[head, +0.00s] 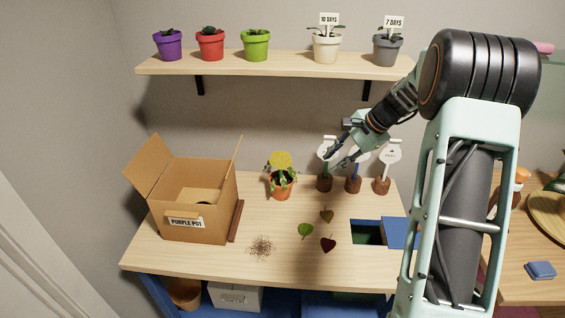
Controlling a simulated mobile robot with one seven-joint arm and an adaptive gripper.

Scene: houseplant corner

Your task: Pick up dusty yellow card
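A yellow card (281,159) with a rounded outline stands upright among the leaves of a plant in an orange pot (281,192) on the wooden table. Its lower part is hidden by the leaves, and any dust on it is too small to tell. My gripper (332,161) is to the right of the card, apart from it, above the table. Its dark fingers are spread and nothing shows between them.
Three brown pots with white tags (392,152) stand right of the plant, close to my gripper. An open cardboard box (185,215) stands left. Loose leaves (328,244) and a soil patch (262,247) lie in front. A shelf (280,64) with several pots hangs above.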

